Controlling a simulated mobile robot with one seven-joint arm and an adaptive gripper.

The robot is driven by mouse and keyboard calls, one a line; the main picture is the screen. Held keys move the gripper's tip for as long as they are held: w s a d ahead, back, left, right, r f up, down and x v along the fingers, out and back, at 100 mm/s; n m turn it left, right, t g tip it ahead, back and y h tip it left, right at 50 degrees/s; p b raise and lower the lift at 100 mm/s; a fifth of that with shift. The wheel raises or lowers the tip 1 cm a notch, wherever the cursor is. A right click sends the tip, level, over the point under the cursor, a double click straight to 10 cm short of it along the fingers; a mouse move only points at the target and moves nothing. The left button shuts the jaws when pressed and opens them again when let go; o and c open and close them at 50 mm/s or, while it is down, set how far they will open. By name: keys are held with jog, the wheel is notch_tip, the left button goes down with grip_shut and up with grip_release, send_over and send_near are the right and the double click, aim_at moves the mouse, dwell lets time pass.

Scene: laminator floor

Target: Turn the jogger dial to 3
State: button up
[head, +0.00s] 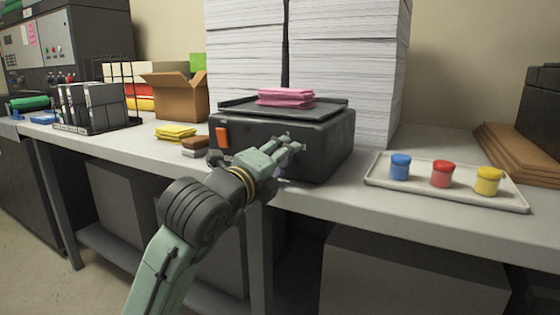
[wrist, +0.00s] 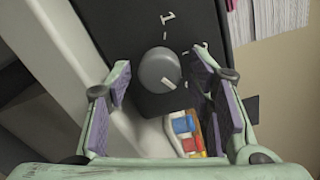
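The jogger (head: 325,140) is a dark box on the bench with pink sheets (head: 286,97) on its top tray and an orange switch on its front. In the wrist view, its round grey dial (wrist: 158,70) shows on the dark panel (wrist: 185,22). A pale pointer mark on the dial points to the lower right. A "1" is printed above the dial, and another numeral at right is partly covered by a finger. My gripper (wrist: 161,78) is open, with its purple-padded fingers on either side of the dial and gaps visible. In the head view, my gripper (head: 297,143) hides the dial.
A tray (head: 445,196) with blue, red and yellow pots lies right of the jogger. Tall paper stacks (head: 350,60) stand behind it. Yellow pads (head: 176,132), a brown-topped block (head: 195,147) and a cardboard box (head: 180,95) are to its left.

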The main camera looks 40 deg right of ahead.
jog(key=shift+a, duration=0.1)
jog(key=v, duration=1.1)
jog(key=shift+a, duration=0.4)
jog(key=shift+s, duration=0.1)
